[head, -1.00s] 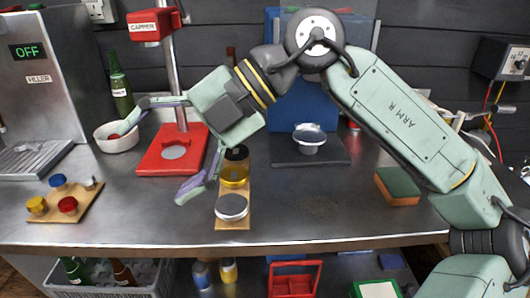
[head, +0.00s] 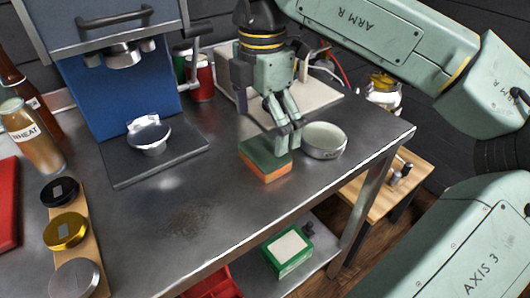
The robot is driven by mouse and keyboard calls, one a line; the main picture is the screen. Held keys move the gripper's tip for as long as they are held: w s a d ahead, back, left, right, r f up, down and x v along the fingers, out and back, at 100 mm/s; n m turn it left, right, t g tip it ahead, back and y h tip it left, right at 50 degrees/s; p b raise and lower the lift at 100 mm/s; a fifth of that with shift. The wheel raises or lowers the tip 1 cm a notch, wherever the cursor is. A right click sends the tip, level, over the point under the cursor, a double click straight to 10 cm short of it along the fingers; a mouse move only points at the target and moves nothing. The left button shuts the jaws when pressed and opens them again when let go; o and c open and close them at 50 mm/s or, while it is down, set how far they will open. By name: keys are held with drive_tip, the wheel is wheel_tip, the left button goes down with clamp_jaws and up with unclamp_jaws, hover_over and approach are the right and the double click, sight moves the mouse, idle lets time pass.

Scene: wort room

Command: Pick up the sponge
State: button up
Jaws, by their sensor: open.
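The sponge (head: 263,162) lies on the metal worktop, green side up with an orange lower layer, near the right part of the bench. My gripper (head: 287,138) points down at the sponge's right end. It is open, with nothing seen held in it. Its fingertips overlap the sponge's right edge in the picture; I cannot tell whether they touch it or stand just above or behind it.
A blue machine (head: 120,75) with a dark base plate is at the left. Red and green cans (head: 200,78) stand behind. The worktop in front of the sponge is clear.

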sight(265, 151)
drive_tip(key=shift+d+f+p, duration=0.15)
drive_tip(key=shift+f+p, duration=0.65)
drive_tip(key=shift+f, duration=2.2)
drive_tip(key=shift+c, duration=0.6)
drive_tip(key=c, duration=0.6)
